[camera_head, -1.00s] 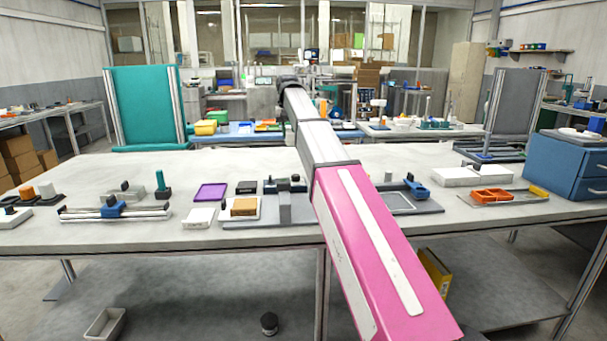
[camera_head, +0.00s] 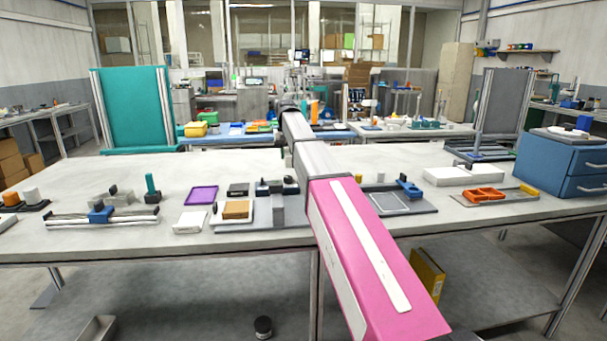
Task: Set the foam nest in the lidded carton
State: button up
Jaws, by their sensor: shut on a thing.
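My arm reaches forward over the workbench (camera_head: 95,178), with its pink and grey links in the middle of the view. My gripper is hidden at or beyond the far end of the arm, so neither its fingers nor anything in them shows. I cannot make out the foam nest. No carton is clearly recognisable. A long white box (camera_head: 470,174) stands at the right of the bench, but I cannot tell whether it is the lidded carton. A small white flat box (camera_head: 190,222) lies left of the arm, beside a white tray (camera_head: 219,220) bearing a brown block (camera_head: 236,210).
A purple tray (camera_head: 201,195), a blue-clamped rail fixture (camera_head: 101,214) and a teal post (camera_head: 151,187) stand on the left. An orange tray (camera_head: 484,196) and a blue drawer cabinet (camera_head: 567,168) are on the right. The bench's left back is clear.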

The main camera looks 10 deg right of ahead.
jog(key=w+d+f, duration=0.1)
jog(key=d, duration=0.1)
jog(key=w+d+f, duration=0.1)
jog(key=d+f, duration=0.1)
jog(key=d, duration=0.1)
jog(key=w+d+f, duration=0.1)
jog(key=d+f, duration=0.1)
jog(key=shift+w+d, duration=0.25)
jog(key=shift+d, duration=0.1)
jog(key=shift+f, duration=2)
jog(key=o, duration=0.9)
jog(key=shift+f, duration=0.15)
